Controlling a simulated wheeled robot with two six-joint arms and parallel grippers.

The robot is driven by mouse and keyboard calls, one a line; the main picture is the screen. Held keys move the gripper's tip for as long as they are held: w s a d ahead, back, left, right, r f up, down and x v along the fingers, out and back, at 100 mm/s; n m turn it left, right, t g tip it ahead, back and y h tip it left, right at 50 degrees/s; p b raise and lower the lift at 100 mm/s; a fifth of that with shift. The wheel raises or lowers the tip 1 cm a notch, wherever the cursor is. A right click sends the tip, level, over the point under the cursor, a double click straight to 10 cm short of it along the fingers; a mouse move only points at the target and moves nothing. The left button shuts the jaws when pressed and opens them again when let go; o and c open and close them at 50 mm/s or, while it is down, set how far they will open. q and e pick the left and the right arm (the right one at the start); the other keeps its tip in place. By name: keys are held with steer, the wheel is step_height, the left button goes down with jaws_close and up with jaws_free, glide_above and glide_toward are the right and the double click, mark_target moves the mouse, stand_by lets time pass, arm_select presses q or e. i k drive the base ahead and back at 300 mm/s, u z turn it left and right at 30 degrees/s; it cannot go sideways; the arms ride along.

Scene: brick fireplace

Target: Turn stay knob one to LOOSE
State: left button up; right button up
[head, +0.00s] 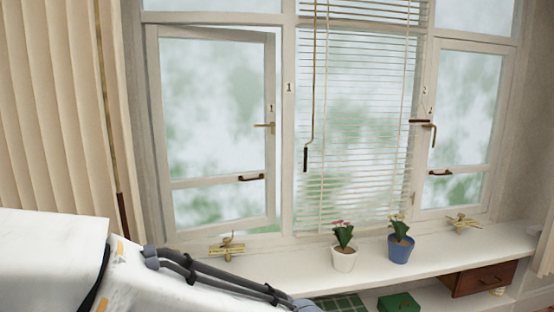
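The brass stay (228,251) lies on the sill below the left casement, with a small upright knob (230,237) on it. The knob's exact setting is too small to read. The left casement (216,120), marked 1, stands slightly ajar, with a gap at its lower right. My white left arm crosses the lower left of the head view, below and in front of the stay, and runs out at the bottom edge. Neither gripper shows in the head view.
A second brass stay (462,223) sits under the right casement (465,120). A white pot (344,260) and a blue pot (400,250) with plants stand on the sill. A blind (350,190) covers the middle pane. A curtain (50,110) hangs at left.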

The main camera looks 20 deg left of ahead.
mark_target(226, 240)
steer(key=u, duration=0.4)
steer(key=i, duration=0.55)
steer(key=u, duration=0.7)
steer(key=i, duration=0.95)
steer(key=z, duration=0.1)
